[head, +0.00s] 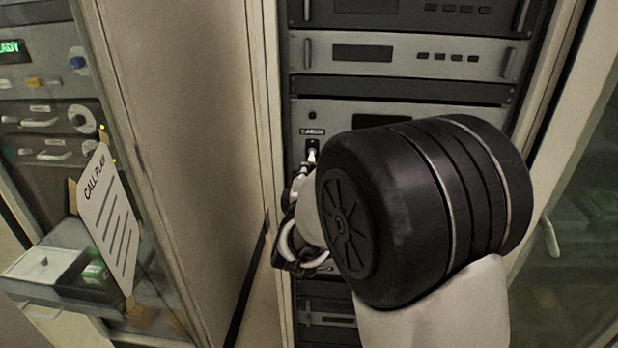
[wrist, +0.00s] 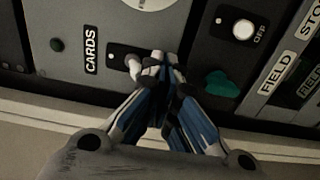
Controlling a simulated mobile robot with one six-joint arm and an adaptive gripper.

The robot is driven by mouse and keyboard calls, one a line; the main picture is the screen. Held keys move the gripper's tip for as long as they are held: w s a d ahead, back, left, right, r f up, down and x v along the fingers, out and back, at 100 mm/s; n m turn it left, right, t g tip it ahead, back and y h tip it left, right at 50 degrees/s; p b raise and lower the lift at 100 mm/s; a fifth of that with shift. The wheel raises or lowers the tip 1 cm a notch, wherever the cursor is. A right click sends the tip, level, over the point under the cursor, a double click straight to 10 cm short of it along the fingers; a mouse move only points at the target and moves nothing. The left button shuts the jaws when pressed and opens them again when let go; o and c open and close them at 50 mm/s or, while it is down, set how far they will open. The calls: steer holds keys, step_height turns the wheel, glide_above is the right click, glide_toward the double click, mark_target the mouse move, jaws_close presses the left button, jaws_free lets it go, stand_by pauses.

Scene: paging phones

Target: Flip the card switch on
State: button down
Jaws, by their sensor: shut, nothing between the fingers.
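The card switch is a pale toggle lever (wrist: 133,67) on a black plate (wrist: 116,52), beside the white CARDS label (wrist: 91,50) in the wrist view. In the head view the CARDS label (head: 312,132) sits above the switch (head: 312,147) on the grey rack panel. My gripper (wrist: 163,62) is shut and empty. Its fingertips are right beside the lever in the wrist view, over the plate's right part. I cannot tell whether they touch it, or which way the lever is set. In the head view my gripper (head: 309,165) is just below the switch, partly hidden by my arm.
A dark green round lamp (wrist: 57,45) is beside the label. Another plate with a round white knob (wrist: 242,29) and a teal piece (wrist: 221,85) lie to the right. A cabinet side (head: 195,120) stands close left of the rack in the head view. A CALL PLAN sheet (head: 110,218) is further left.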

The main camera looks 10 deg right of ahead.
steer(key=shift+w+d, duration=0.15)
steer(key=shift+w, duration=0.35)
steer(key=shift+r, duration=0.2)
steer(key=shift+r+p, duration=0.65)
steer(key=shift+p, duration=0.05)
steer(key=shift+f, duration=0.2)
steer(key=f+v, duration=0.1)
steer(key=v, duration=0.7)
steer(key=shift+b, duration=0.4)
steer(key=shift+r, duration=0.1)
